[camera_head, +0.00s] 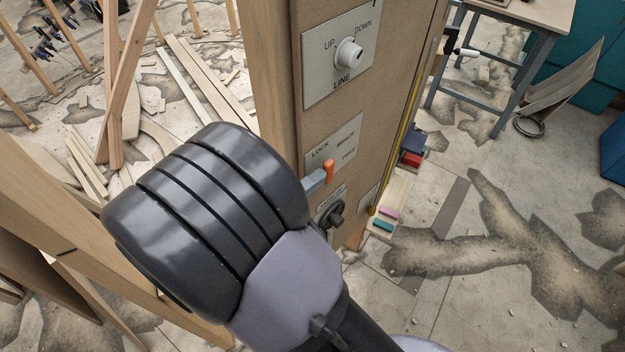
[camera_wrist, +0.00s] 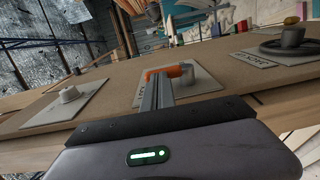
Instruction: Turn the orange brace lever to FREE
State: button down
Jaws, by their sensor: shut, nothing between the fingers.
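The orange brace lever (camera_head: 328,171) is on a pale plate (camera_head: 340,143) marked LOCK, BRACE and FREE, on the face of a tan upright panel. Only a small orange part shows in the head view, so its setting is hard to read. In the wrist view the lever (camera_wrist: 180,71) lies crosswise just beyond my fingertips. My gripper (camera_head: 317,181) is shut with nothing between its fingers. Its grey fingers (camera_wrist: 160,84) point at the lever and overlap it in the picture; I cannot tell whether they touch. My dark wrist hides the area left of the lever.
A white LINE knob (camera_head: 348,54) marked UP and DOWN sits above on the panel (camera_head: 284,75). A black handwheel (camera_head: 330,214) sits below the lever, and also shows in the wrist view (camera_wrist: 291,40). Timber leans at left; a workbench (camera_head: 530,14) stands at back right.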

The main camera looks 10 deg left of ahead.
aim_at(325, 165)
jog(key=shift+w+r+g, duration=0.15)
jog(key=shift+r+g, duration=0.1)
jog(key=shift+g, duration=0.15)
jog(key=g+y+p, duration=0.1)
jog(key=w+d+r+g+y, duration=0.1)
jog(key=g, duration=0.1)
jog(key=w+g+y+p, duration=0.1)
jog(key=shift+w+d+r+p, duration=0.1)
jog(key=shift+d+r+p, duration=0.15)
jog(key=shift+p, duration=0.1)
jog(key=shift+w+d+g+y, duration=0.2)
jog(key=shift+w+g+y, duration=0.2)
jog(key=shift+g, duration=0.5)
jog(key=shift+w+d+f+b, duration=0.25)
jog(key=shift+w+b, duration=0.15)
jog(key=shift+b, duration=0.15)
jog(key=shift+w+d+r, duration=0.1)
jog(key=shift+w, duration=0.15)
jog(key=shift+r, duration=0.1)
